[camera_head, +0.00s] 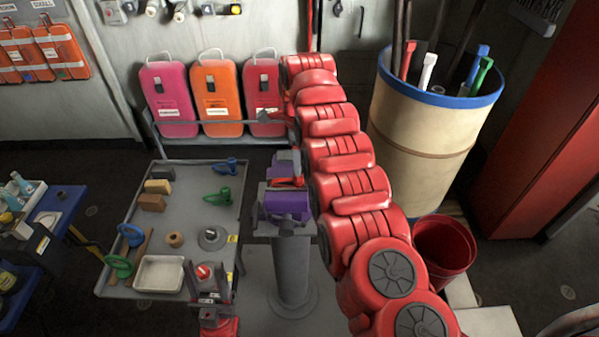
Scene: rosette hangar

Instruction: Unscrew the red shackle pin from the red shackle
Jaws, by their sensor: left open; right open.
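A purple vise (286,204) stands on a grey pedestal (291,265) at the middle. A small patch of red (284,182) shows at the top of the vise; it may be the red shackle, but its pin cannot be made out. My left gripper (210,272) is open at the lower middle left, over the cart's near edge and apart from the vise. A red round part shows between its fingers.
A grey cart (190,200) left of the vise holds green (217,197) and blue (228,166) shackles, a white tray (159,273) and brown blocks (152,202). A tan barrel (425,130) and red bucket (444,250) stand right. Coloured cases (217,98) line the wall.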

